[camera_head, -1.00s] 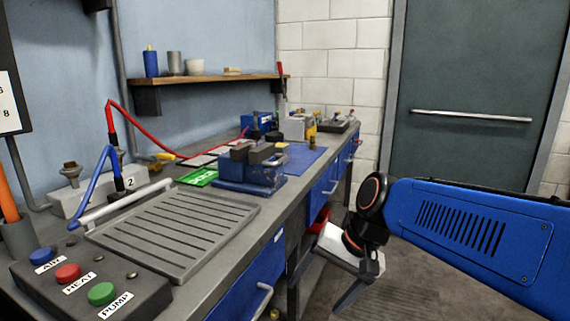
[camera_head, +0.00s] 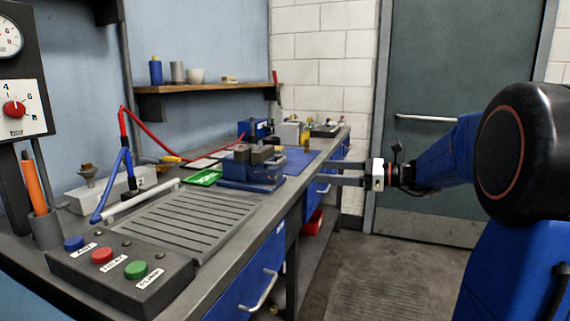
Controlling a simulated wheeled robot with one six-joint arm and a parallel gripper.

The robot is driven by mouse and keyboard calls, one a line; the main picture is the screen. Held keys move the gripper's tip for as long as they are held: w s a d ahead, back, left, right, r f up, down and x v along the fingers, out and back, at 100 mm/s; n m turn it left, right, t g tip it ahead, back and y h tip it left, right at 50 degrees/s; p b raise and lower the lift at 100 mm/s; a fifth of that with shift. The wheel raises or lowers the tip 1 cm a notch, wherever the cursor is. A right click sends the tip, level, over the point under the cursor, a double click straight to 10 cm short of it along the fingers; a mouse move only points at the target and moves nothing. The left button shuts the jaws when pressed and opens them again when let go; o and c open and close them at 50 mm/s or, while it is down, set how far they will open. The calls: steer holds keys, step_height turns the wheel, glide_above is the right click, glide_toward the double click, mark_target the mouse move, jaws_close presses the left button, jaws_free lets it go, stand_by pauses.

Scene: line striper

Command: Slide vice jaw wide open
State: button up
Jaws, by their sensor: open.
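The blue vice (camera_head: 250,170) sits on the bench near its front edge, beyond the grooved drain tray. Its two dark jaw blocks show at the top with a narrow gap between them; the blocks look close together. My gripper (camera_head: 345,174) is to the right of the vice, out over the floor beside the bench front, at about the vice's height. Its two long dark fingers point left toward the bench and stand apart, with nothing seen between them. The gripper does not touch the vice as far as I can see.
The grooved tray (camera_head: 183,222) and a button box (camera_head: 120,270) with blue, red and green buttons fill the near bench. Drawer handles (camera_head: 261,291) stick out from the bench front. Floor (camera_head: 370,270) to the right is clear.

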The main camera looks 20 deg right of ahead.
mark_target(281, 160)
steer(key=shift+m+t, duration=0.4)
steer(key=x, duration=0.5)
steer(key=w+x, duration=0.1)
steer(key=x, duration=0.4)
steer(key=d+r+x, duration=0.1)
steer(key=x, duration=0.5)
steer(key=shift+w+a, duration=0.1)
steer(key=shift+w, duration=0.15)
